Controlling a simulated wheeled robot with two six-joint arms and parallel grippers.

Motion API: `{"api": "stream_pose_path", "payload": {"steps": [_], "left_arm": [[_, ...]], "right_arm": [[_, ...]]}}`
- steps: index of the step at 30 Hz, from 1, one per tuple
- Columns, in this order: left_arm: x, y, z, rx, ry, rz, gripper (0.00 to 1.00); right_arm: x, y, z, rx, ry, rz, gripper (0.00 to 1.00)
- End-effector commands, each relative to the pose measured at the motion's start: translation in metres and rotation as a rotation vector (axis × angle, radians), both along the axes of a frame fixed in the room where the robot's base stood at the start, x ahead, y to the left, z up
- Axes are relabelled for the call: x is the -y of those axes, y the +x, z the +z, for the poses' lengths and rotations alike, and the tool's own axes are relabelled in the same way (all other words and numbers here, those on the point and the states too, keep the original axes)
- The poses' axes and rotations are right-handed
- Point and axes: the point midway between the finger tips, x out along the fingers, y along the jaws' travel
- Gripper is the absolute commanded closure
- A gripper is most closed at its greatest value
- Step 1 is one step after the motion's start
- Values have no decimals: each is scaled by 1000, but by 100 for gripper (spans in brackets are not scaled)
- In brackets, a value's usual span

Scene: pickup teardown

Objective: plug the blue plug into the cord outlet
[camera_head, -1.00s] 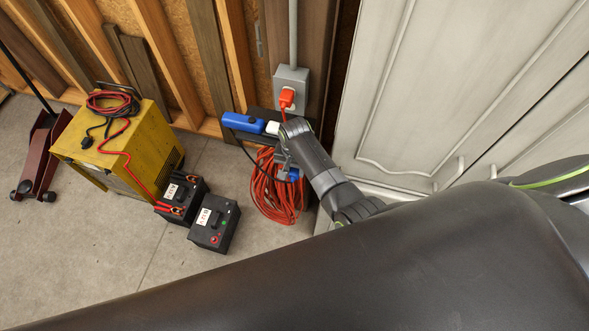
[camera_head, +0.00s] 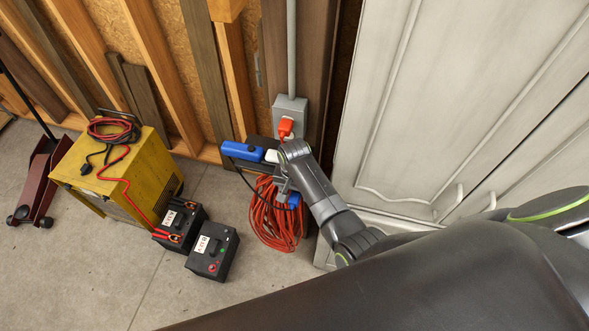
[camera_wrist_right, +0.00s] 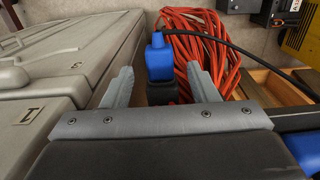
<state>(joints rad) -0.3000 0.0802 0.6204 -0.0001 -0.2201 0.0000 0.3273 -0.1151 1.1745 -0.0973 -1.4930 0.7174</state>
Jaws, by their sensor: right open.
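The blue plug (camera_wrist_right: 159,62) stands between the two spread fingers of my right gripper (camera_wrist_right: 160,72) in the right wrist view, with a black cord running off to the right. A black and red connector, likely the cord outlet (camera_wrist_right: 162,93), sits right against the plug on the near side. I cannot tell how deep the plug sits in it. My right gripper (camera_head: 284,186) is open and also shows in the head view, beside the orange cord coil; a blue piece, likely the plug (camera_head: 294,200), is just right of it. My left gripper is not in view.
The orange cord coil (camera_head: 271,224) hangs by the wall. A wall outlet box (camera_head: 290,104) holds an orange plug (camera_head: 285,128). A white cabinet (camera_head: 400,110) stands close on the right. Batteries (camera_head: 213,251) and a yellow charger (camera_head: 118,172) are left.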

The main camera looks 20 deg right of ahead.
Motion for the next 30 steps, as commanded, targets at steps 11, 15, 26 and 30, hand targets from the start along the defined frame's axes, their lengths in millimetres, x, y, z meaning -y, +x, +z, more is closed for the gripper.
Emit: {"api": "stream_pose_path", "payload": {"steps": [11,15,26,30], "left_arm": [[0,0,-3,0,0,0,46],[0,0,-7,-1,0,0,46],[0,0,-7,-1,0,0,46],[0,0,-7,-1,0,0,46]], "right_arm": [[0,1,70,6,1,-1,46],[0,1,98,6,1,-1,46],[0,1,147,3,-1,0,46],[0,0,150,2,-1,0,46]]}}
